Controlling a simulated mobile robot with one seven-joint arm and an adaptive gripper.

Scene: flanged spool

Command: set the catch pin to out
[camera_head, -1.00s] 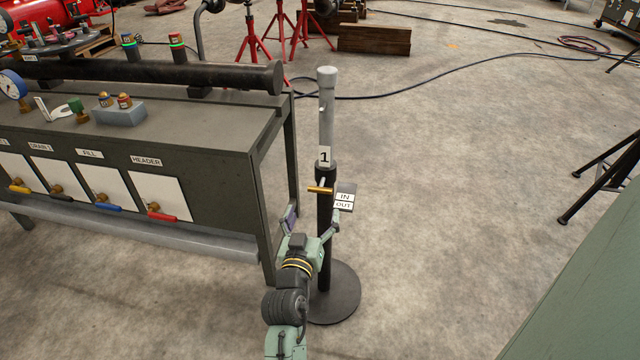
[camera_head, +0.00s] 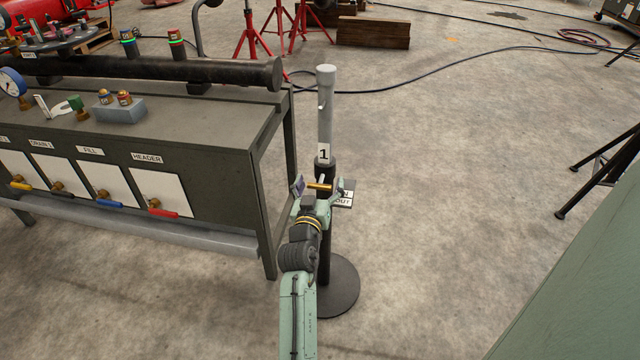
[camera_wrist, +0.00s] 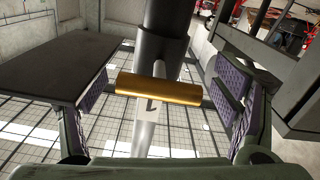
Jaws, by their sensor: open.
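The catch pin is a brass crossbar (camera_head: 320,186) on the side of a dark upright post (camera_head: 323,240). In the wrist view the brass crossbar (camera_wrist: 159,88) lies across the post, between my finger pads. My gripper (camera_head: 319,189) is open, one finger on each side of the crossbar; it also shows in the wrist view (camera_wrist: 157,97). I see a gap between the bar and both pads. The label plate (camera_head: 345,200) is right of the pin; OUT shows partly and IN is mostly hidden by my right finger.
A grey tube (camera_head: 326,110) marked 1 rises from the post, which stands on a round base (camera_head: 335,290). A bench (camera_head: 220,160) with valve panels and a black pipe is close on the left. Open floor (camera_head: 450,200) lies to the right.

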